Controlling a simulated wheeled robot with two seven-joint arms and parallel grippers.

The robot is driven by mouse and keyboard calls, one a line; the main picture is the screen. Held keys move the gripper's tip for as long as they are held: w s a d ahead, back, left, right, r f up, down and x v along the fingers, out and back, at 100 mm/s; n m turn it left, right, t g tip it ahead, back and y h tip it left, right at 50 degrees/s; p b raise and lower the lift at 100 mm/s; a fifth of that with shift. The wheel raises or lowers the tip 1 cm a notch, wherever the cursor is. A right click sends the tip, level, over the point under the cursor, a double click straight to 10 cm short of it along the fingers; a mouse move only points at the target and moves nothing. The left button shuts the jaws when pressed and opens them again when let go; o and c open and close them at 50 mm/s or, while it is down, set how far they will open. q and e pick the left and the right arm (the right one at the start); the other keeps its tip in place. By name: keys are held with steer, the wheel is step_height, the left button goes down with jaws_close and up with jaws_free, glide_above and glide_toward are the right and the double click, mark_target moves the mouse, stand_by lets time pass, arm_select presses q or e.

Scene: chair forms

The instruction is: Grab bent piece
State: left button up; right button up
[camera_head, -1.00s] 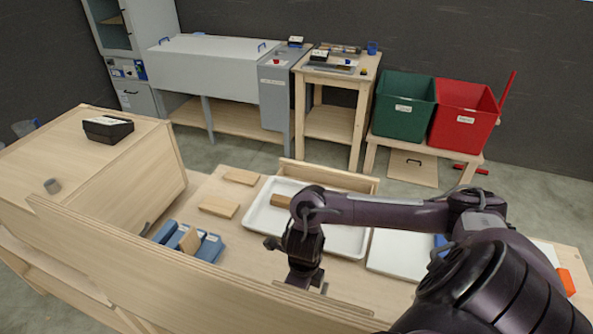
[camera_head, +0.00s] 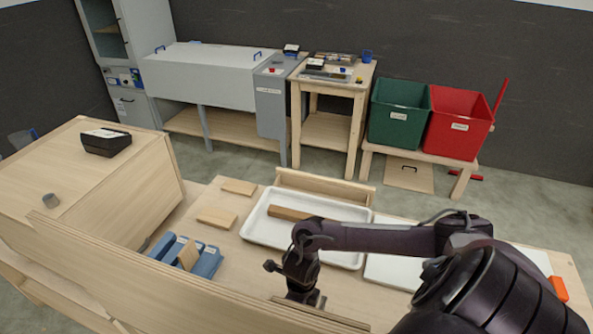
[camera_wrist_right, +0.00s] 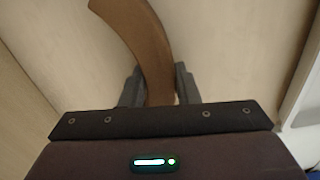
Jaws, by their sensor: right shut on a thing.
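The bent piece (camera_wrist_right: 148,40) is a curved brown wooden strip in the right wrist view. It runs from the top left down between the fingers of my right gripper (camera_wrist_right: 160,88), which is shut on its near end. Pale wood lies behind it. In the head view my right gripper (camera_head: 303,298) points down at the front of the table, close to the wooden front board. The bent piece cannot be made out there, as the arm and board hide that spot. My left gripper is not in view.
A white tray (camera_head: 258,230) holding a wooden block (camera_head: 288,213) lies behind my right arm. Blue blocks with a wooden piece (camera_head: 188,254) stand to the left. Two loose wooden blocks (camera_head: 216,217) lie nearby. A long wooden board (camera_head: 150,275) edges the front. A white panel (camera_head: 390,270) lies right.

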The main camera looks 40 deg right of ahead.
steer(key=shift+c, duration=0.6)
steer(key=shift+r, duration=0.1)
steer(key=shift+w+r, duration=0.1)
steer(key=shift+r, duration=0.5)
step_height(320, 180, up, 5)
steer(key=shift+d+r+b, duration=0.1)
steer(key=shift+b, duration=0.4)
step_height(320, 180, up, 13)
steer(key=p, duration=0.2)
steer(key=shift+r, duration=0.2)
